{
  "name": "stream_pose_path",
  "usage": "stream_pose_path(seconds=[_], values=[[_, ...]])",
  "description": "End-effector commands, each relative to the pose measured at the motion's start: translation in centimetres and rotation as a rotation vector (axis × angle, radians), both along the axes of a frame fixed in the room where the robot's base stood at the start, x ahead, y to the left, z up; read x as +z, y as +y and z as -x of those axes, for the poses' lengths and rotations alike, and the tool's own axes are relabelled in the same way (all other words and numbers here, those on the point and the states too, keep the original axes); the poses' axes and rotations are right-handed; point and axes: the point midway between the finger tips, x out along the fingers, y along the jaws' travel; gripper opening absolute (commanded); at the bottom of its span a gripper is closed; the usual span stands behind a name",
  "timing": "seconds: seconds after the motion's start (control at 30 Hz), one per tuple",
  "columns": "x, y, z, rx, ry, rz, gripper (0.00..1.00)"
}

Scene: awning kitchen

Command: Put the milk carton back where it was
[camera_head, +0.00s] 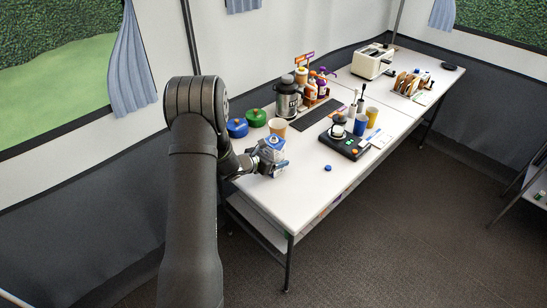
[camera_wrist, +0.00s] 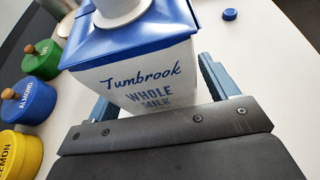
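The milk carton (camera_head: 271,145) is white with a blue top, near the table's left front end. In the wrist view the carton (camera_wrist: 142,75) reads "Tumbrook whole milk" and has a white spout on top with no cap on it. My gripper (camera_head: 270,160) has its blue fingers on either side of the carton, and they appear closed against it; the fingers show in the wrist view (camera_wrist: 165,92). I cannot tell whether the carton's base touches the table. A small blue cap (camera_head: 327,168) lies on the table to the right; it also shows in the wrist view (camera_wrist: 230,14).
Blue (camera_head: 237,128) and green (camera_head: 257,118) canisters and a tan cup (camera_head: 278,127) stand close behind the carton. A yellow canister (camera_wrist: 18,155) shows in the wrist view. A black scale (camera_head: 345,143) with a small vessel stands farther right. The white tabletop (camera_head: 300,190) is clear around the cap.

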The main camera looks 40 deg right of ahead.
Motion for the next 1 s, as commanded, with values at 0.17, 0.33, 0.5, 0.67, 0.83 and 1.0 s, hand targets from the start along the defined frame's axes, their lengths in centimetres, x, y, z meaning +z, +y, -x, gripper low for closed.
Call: stream_pose_path(seconds=[0.17,0.33,0.5,0.67,0.83,1.0], values=[[0.0,0.0,0.0,0.000,0.000,0.000,0.79],[0.7,0.9,-0.1,0.001,0.001,-0.001,0.79],[2.1,4.0,-0.1,0.003,0.000,0.000,0.79],[3.4,7.3,-0.1,0.004,-0.001,0.000,0.79],[4.4,9.8,0.0,0.002,-0.001,0.001,0.79],[4.9,11.0,0.0,0.001,0.000,0.001,0.79]])
